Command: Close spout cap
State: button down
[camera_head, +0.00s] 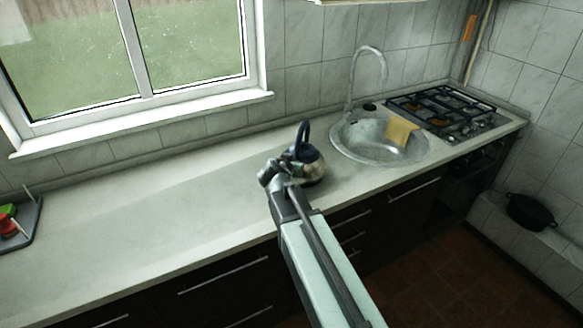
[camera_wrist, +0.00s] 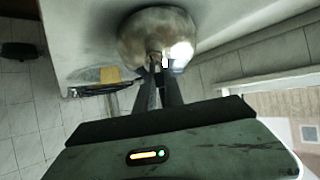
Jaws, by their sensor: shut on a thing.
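A round metal kettle (camera_head: 311,167) with a dark upright handle stands on the worktop, left of the sink. In the wrist view its shiny body (camera_wrist: 150,32) fills the top middle. My gripper (camera_head: 272,174) is at the kettle's left side, at the spout. In the wrist view the two dark fingers of my gripper (camera_wrist: 157,66) come together on a small part at the kettle's spout, which I take to be the spout cap (camera_wrist: 154,57). The cap is mostly hidden by the fingers, and I cannot tell how far it is open.
A round steel sink (camera_head: 372,150) with a tap and a yellow cloth (camera_head: 402,131) lies to the right. A gas hob (camera_head: 447,112) is beyond it. The worktop (camera_head: 150,225) on the left is clear up to a dark tray (camera_head: 37,213) at the far left.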

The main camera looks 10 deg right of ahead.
jog(key=c, duration=1.4)
grip_release()
jog(key=shift+c, duration=0.2)
jog(key=p+v, duration=0.3)
jog(key=v, duration=0.4)
jog(key=shift+s+r+p, duration=0.2)
jog(key=shift+s+p, duration=0.1)
jog(key=shift+p, duration=0.1)
jog(key=shift+a, duration=0.1)
